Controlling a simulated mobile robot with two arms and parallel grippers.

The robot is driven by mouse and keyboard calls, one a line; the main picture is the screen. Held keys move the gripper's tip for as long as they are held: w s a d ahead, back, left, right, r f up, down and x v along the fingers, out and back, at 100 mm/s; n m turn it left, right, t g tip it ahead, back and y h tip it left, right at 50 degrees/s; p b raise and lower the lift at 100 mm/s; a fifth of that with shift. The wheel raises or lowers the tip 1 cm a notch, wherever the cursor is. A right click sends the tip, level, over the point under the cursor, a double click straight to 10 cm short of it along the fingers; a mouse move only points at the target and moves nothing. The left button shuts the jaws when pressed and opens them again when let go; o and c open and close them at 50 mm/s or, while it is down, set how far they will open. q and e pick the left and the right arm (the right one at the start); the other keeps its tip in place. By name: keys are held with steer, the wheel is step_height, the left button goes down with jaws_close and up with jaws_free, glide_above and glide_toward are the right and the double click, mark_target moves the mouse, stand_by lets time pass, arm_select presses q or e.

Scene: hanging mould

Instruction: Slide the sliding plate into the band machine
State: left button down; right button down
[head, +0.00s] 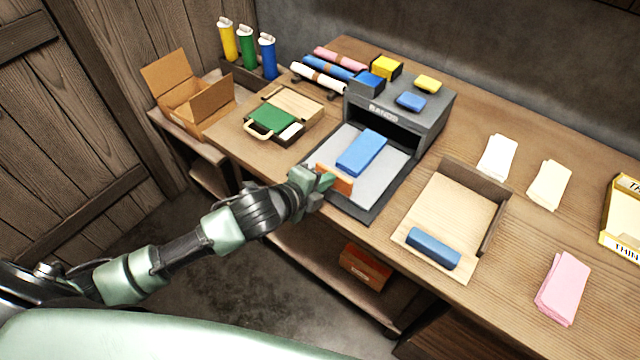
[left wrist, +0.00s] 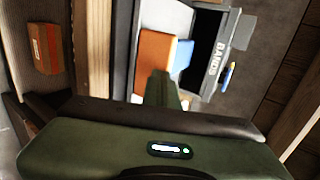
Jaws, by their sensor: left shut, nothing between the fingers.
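The band machine (head: 425,118) is a dark grey box with a wide front opening; its "BANDS" label also shows in the left wrist view (left wrist: 215,61). The light grey sliding plate (head: 388,176) lies in front of the opening on a dark tray base (head: 362,212). A blue block (head: 362,152) lies on the plate. An orange upright piece (head: 336,182) stands at the plate's near end; it also shows in the left wrist view (left wrist: 154,58). My left gripper (head: 325,180) is shut and empty, right at the orange piece; I cannot tell whether they touch. My right gripper is out of view.
A green case (head: 272,118) lies left of the plate, and a wooden tray (head: 455,205) with a dark blue roll (head: 433,248) lies right. Blue and yellow blocks sit on the machine. Folded cloths (head: 497,157) lie farther right. An open carton (head: 190,100) stands left.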

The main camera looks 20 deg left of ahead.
mark_target(365, 148)
arm_select(q)
steer(key=w+d, duration=0.2)
steer(key=w, duration=0.3)
steer(key=w+d, duration=0.2)
steer(key=w, duration=0.4)
steer(key=w+d+b, duration=0.1)
steer(key=w+d, duration=0.1)
steer(key=w, duration=0.3)
steer(key=shift+w, duration=0.2)
steer(key=shift+r, duration=0.1)
steer(key=shift+w+r, duration=0.1)
